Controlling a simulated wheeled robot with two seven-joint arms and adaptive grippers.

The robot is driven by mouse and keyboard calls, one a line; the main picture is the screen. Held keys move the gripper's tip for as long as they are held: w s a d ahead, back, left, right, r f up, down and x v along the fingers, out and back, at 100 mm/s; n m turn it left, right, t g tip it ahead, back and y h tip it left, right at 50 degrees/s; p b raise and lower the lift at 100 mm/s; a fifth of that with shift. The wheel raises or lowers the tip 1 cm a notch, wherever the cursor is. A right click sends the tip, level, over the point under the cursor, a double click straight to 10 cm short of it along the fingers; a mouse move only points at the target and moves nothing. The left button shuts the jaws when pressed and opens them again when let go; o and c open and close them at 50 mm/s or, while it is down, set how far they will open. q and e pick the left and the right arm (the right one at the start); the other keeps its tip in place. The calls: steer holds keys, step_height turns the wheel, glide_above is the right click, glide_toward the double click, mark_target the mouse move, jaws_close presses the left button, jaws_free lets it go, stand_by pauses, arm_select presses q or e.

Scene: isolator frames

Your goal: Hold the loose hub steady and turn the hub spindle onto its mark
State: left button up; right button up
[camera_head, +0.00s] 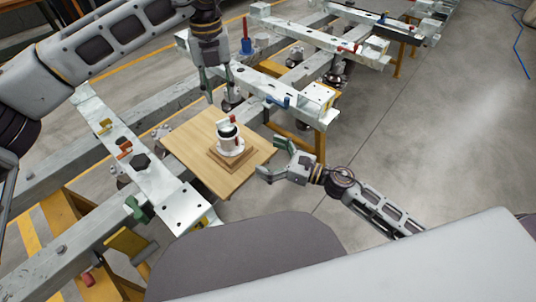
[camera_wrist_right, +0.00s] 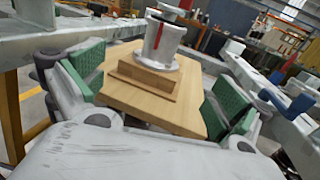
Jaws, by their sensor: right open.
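The loose hub (camera_head: 231,143) is a pale, round flanged body on a square wooden block (camera_head: 232,157), which sits on a wooden board (camera_head: 190,148). My right gripper (camera_head: 272,160) is open and empty to the right of the hub, with green finger pads either side of the board's near part.
Pale metal frame beams (camera_head: 140,160) run left of the board, with bolts and coloured clamps. Another beam (camera_head: 270,85) with a blue handle (camera_head: 278,102) lies behind it. Yellow stands (camera_head: 300,140) hold the frame. Open concrete floor lies to the right.

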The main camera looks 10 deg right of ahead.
mark_target(229, 140)
steer(key=shift+w+a, duration=0.15)
steer(key=shift+w, duration=0.05)
stand_by(0.4)
steer(key=shift+x, duration=6.65)
steer(key=shift+c, duration=0.4)
